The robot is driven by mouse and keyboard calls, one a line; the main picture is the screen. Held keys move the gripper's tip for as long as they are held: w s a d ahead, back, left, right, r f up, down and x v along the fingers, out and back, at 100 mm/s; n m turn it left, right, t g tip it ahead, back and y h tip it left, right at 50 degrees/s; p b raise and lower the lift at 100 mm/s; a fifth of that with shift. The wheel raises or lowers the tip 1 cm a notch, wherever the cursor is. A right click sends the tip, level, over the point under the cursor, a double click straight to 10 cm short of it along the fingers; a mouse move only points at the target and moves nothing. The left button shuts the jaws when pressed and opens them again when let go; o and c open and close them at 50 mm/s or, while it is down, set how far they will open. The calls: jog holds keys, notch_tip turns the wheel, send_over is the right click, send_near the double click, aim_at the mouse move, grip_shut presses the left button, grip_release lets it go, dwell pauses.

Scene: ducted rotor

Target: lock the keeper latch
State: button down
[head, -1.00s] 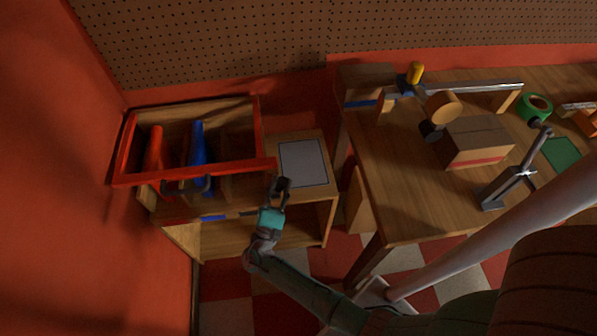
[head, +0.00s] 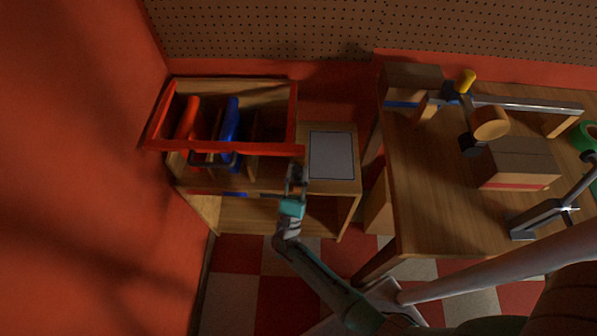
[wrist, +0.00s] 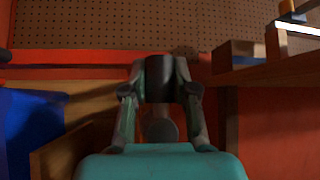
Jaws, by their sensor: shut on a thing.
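My gripper (head: 296,178) is at the front right corner of the red-framed bin (head: 225,150), over the front of the low wooden cabinet. In the wrist view, its two fingers (wrist: 160,85) are closed around a dark cylindrical piece (wrist: 160,78). I cannot tell whether this piece belongs to the keeper latch. A grey rounded part (wrist: 163,131) shows lower between the fingers. A thin bar with a blue section (head: 235,194) runs along the cabinet front, left of my gripper. The latch itself is not clearly identifiable.
The bin holds a red (head: 188,118) and a blue object (head: 231,120); a dark bracket (head: 213,159) is at its front. A grey panel (head: 331,156) lies on the cabinet top. The workbench (head: 425,210) stands right, with a cardboard box (head: 518,163).

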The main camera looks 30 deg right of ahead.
jog(key=shift+a, duration=0.1)
jog(key=c, duration=0.9)
grip_release()
jog(key=shift+f, duration=0.1)
jog(key=v, duration=1.2)
